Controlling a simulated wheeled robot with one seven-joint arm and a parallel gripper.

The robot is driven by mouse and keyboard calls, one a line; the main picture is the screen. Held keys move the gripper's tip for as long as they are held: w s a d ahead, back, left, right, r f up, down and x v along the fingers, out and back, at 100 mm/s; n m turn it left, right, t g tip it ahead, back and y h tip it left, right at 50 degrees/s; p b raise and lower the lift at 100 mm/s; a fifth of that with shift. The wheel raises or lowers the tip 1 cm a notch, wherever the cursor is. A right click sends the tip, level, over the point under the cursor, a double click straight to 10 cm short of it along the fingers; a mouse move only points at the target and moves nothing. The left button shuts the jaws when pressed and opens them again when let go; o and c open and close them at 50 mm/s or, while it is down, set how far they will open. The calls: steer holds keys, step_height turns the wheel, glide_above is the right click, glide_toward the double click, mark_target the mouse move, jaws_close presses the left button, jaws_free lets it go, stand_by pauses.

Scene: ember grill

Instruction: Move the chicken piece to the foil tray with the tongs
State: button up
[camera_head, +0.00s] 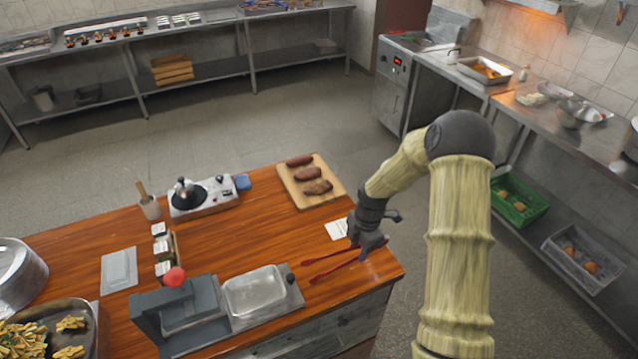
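Several pieces of browned meat lie on a wooden cutting board (330,197) at the back right of the table. The nearest, a lumpy brown piece (317,187), looks most like the chicken piece, but I cannot be sure. A shallow silvery tray (255,291), likely the foil tray, sits empty in the grey base at the table's front. Red tongs (325,268) lie low over the table's right end, their tips pointing left. My gripper (367,246) is at the tongs' right end. Its fingers are dark and small, so I cannot tell whether they grip the tongs.
A grey press with a red knob (174,277) stands left of the tray. A white card (337,229) lies near my gripper.

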step_height(320, 180, up, 7)
steer(key=p, duration=0.4)
steer(key=shift+f+p, duration=0.15)
steer(key=shift+p, duration=0.15)
steer(key=shift+f, duration=0.15)
